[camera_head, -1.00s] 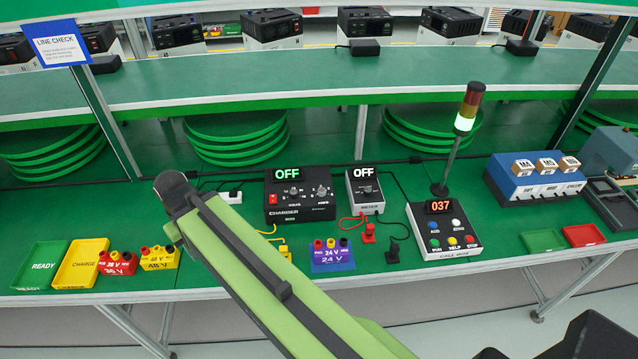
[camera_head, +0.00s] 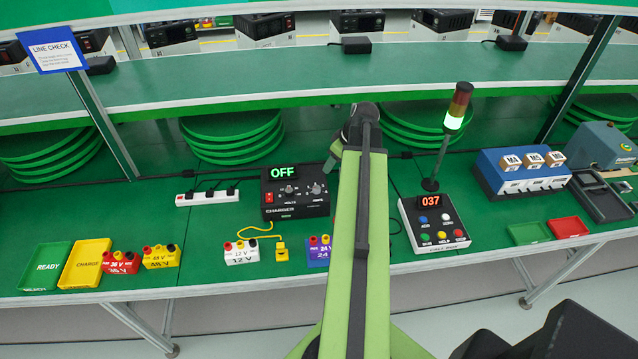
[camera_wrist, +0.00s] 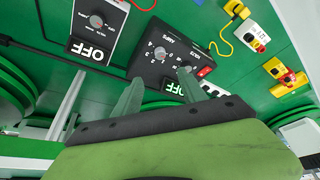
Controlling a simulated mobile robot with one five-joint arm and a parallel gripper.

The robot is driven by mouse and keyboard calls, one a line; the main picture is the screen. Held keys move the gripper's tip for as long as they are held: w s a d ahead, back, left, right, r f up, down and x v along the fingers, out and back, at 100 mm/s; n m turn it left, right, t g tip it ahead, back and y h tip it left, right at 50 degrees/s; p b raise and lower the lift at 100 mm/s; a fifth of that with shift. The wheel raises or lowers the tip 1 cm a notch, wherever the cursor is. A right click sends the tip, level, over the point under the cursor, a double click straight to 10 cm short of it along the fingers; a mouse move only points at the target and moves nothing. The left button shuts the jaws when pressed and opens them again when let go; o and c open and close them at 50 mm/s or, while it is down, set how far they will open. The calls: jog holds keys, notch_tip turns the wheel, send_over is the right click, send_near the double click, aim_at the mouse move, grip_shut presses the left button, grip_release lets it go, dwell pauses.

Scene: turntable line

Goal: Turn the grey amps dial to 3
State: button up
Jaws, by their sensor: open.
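The black charger (camera_head: 283,211) stands mid-bench with its display reading OFF. Its grey amps dial (camera_head: 316,188) is on the right of its face, beside the volts dial (camera_head: 289,189). In the wrist view, which is upside down, the amps dial (camera_wrist: 160,53) shows with numbers around it. The volts dial (camera_wrist: 187,70) is partly behind a finger. My gripper (camera_head: 333,162) is just above and right of the charger in the head view. In the wrist view my gripper (camera_wrist: 157,87) is open and empty, its fingers apart from the amps dial. The exact pointer setting is too small to read.
The meter (camera_wrist: 97,22) reads OFF in the wrist view and is hidden behind my arm in the head view. A call box (camera_head: 435,222) and light tower (camera_head: 450,135) stand right. White 12 V (camera_head: 241,253) and purple 24 V (camera_head: 318,252) blocks sit in front.

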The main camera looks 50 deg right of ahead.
aim_at(317, 188)
jog(key=b+x, duration=1.6)
jog(key=x, duration=0.1)
jog(key=shift+f, duration=0.4)
jog(key=shift+r, duration=0.15)
